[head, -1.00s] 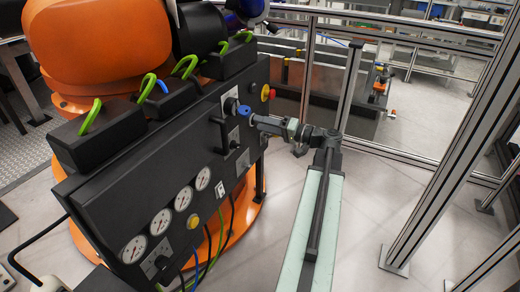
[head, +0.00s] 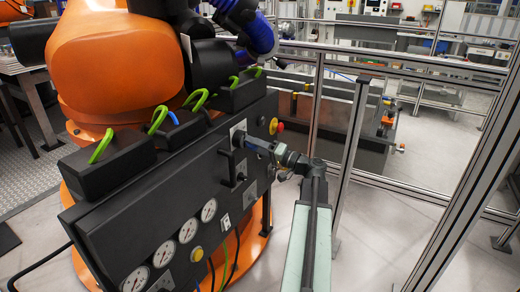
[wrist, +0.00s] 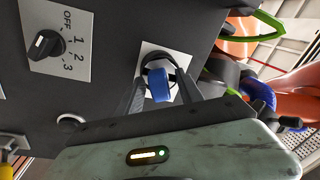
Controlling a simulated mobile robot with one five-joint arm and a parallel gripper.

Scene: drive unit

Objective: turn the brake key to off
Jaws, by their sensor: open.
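A blue key (wrist: 160,84) with a black collar sits on a white plate (wrist: 178,60) on the dark panel in the wrist view. My gripper (wrist: 160,92) is open, with one finger on each side of the key. I cannot tell whether either finger touches it. In the head view, my gripper (head: 262,147) is at the panel's upper right, and a little blue (head: 250,145) shows at its tip. The plate's markings are hidden, so the key's setting cannot be read.
A black rotary knob (wrist: 45,45) marked OFF, 1, 2, 3 is beside the key. A black handle (head: 228,163) and gauges (head: 188,228) are lower left on the panel (head: 130,205). A red-yellow button (head: 275,126) is to the right. Fence posts (head: 350,135) stand behind.

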